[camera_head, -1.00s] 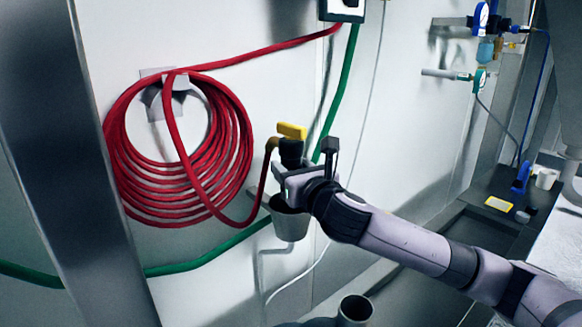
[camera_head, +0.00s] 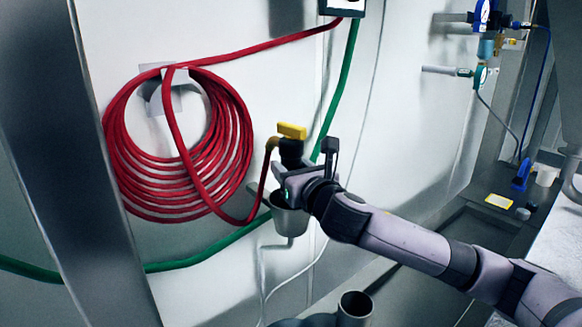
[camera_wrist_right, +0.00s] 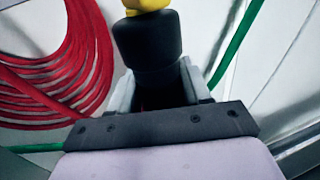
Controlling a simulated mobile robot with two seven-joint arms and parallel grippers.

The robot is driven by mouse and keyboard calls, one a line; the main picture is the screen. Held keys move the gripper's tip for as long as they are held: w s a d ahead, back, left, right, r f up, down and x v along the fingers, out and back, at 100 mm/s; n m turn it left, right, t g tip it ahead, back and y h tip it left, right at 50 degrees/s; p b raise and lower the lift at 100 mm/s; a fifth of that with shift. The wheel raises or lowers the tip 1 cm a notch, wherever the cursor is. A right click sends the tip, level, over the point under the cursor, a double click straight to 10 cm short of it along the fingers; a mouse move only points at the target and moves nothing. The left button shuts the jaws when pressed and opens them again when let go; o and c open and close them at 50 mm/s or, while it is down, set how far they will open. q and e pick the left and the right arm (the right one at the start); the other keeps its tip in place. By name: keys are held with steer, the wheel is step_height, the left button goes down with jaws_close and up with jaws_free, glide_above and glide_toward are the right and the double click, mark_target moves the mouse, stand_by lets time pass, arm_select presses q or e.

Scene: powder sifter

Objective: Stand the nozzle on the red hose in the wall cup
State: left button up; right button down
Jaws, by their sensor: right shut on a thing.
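The nozzle (camera_head: 291,149) is black with a yellow top, and the end of the red hose (camera_head: 214,150) runs to it. My right gripper (camera_head: 283,176) is shut on the nozzle's black body and holds it about upright, over the wall cup. The wall cup (camera_head: 289,220) is a grey metal cup directly below. The gripper hides the nozzle's lower end, so I cannot tell how far it is inside the cup. In the right wrist view the black nozzle (camera_wrist_right: 148,42) stands between the jaws. My left gripper is not in view.
The red hose hangs coiled on a wall bracket (camera_head: 176,92). A green hose (camera_head: 205,256) runs along the wall behind the cup. A grey metal post (camera_head: 85,170) stands at the left. An open metal pipe (camera_head: 355,308) is below. Gauges (camera_head: 482,18) are on the wall at upper right.

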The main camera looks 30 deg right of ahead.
steer(key=shift+c, duration=2.2)
jaws_free()
steer(key=shift+f, duration=0.1)
steer(key=shift+f, duration=0.1)
steer(key=shift+s, duration=0.2)
steer(key=s+a, duration=0.1)
steer(key=s, duration=0.5)
steer(key=shift+s+b, duration=0.35)
steer(key=shift+b, duration=0.05)
steer(key=shift+a, duration=0.1)
